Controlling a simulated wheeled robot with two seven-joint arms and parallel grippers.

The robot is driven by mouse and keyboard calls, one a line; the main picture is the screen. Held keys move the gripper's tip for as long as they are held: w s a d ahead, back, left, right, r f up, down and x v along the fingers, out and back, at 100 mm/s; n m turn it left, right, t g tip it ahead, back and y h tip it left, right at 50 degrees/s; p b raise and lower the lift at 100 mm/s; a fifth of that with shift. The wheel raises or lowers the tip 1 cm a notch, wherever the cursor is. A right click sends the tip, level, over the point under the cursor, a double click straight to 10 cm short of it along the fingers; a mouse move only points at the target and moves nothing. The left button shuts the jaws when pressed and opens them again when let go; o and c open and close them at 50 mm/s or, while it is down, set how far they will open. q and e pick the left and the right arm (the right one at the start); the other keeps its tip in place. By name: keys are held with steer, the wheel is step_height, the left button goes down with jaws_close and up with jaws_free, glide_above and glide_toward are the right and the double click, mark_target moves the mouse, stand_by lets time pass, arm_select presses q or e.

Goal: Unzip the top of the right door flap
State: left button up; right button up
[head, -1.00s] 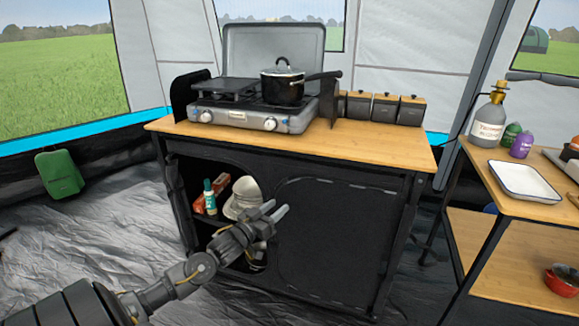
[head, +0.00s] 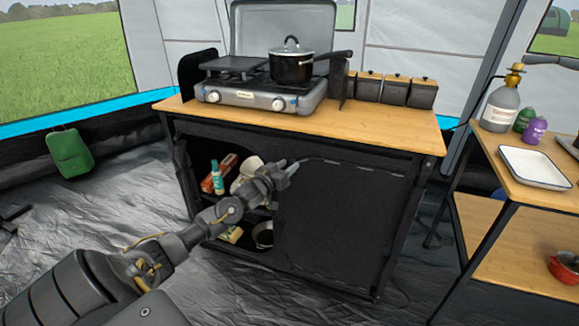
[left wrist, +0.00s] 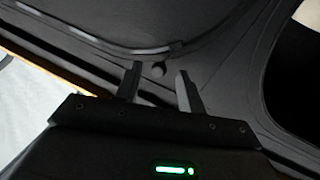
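The black cabinet's right door flap (head: 345,220) is closed, with a pale dashed zip line (head: 355,166) along its top. My left gripper (head: 292,167) is at the flap's upper left corner, in front of the cabinet. In the left wrist view my left gripper (left wrist: 160,77) is open. My right gripper is not in view.
The left compartment is open and holds a green bottle (head: 217,180) and other goods. The wooden cabinet top (head: 370,119) above carries a stove (head: 255,95), a pot (head: 291,68) and several dark canisters. A side table (head: 540,192) stands to the right.

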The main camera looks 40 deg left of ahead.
arm_select(q)
steer(key=shift+w, duration=0.95)
jaws_close()
